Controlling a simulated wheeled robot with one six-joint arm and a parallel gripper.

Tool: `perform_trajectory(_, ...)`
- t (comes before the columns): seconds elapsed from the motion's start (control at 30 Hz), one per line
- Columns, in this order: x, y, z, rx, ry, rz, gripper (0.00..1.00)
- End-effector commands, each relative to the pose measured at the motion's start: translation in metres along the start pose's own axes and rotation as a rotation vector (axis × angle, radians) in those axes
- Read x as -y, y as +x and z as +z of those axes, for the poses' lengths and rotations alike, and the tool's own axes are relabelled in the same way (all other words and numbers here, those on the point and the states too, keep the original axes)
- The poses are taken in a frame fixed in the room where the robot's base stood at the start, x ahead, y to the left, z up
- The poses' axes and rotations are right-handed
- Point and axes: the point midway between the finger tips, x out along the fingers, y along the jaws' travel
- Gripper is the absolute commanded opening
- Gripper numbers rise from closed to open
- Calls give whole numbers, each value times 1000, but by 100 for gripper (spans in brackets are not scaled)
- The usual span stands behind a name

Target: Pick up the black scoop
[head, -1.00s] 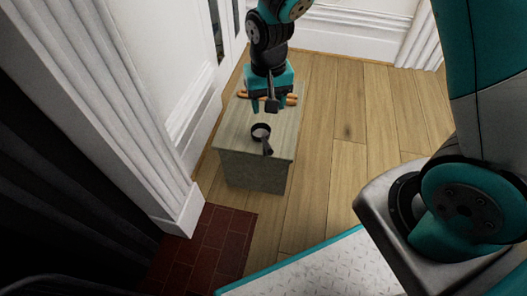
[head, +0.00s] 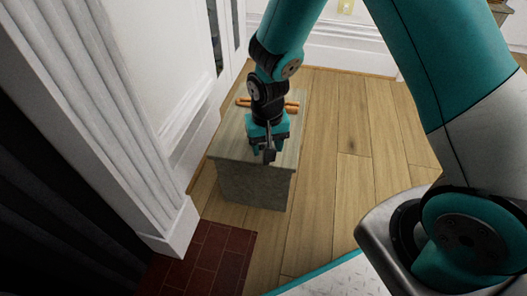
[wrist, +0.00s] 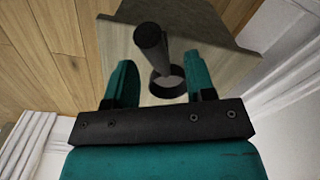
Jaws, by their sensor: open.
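In the head view my arm hides the scoop. My gripper (head: 264,158) is low over the near part of the stand (head: 230,143). In the wrist view my gripper (wrist: 160,68) is open, with one teal finger on each side of the scoop. I cannot tell whether either finger touches it.
Orange-brown stick-like items (head: 250,102) lie on the stand's far part, behind my gripper. A white wall with a fluted pilaster (head: 130,130) rises close on the left. Wooden floor (head: 345,150) is clear to the right. Dark red tiles (head: 210,255) lie in front.

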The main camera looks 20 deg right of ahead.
Motion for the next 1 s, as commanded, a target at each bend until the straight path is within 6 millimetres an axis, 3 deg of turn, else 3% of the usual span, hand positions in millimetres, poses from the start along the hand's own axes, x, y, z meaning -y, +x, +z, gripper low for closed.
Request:
perform_trajectory(0.03, 0, 14, -1, 1, 0, 0, 50)
perform_trajectory(0.2, 0, 37, -2, 1, 0, 0, 50)
perform_trajectory(0.47, 0, 36, -2, 0, 0, 0, 50)
perform_trajectory(0.6, 0, 36, -2, 0, 0, 0, 18)
perform_trajectory(0.7, 0, 36, -2, 0, 0, 0, 0)
perform_trajectory(1.0, 0, 34, -2, -1, 0, 0, 0)
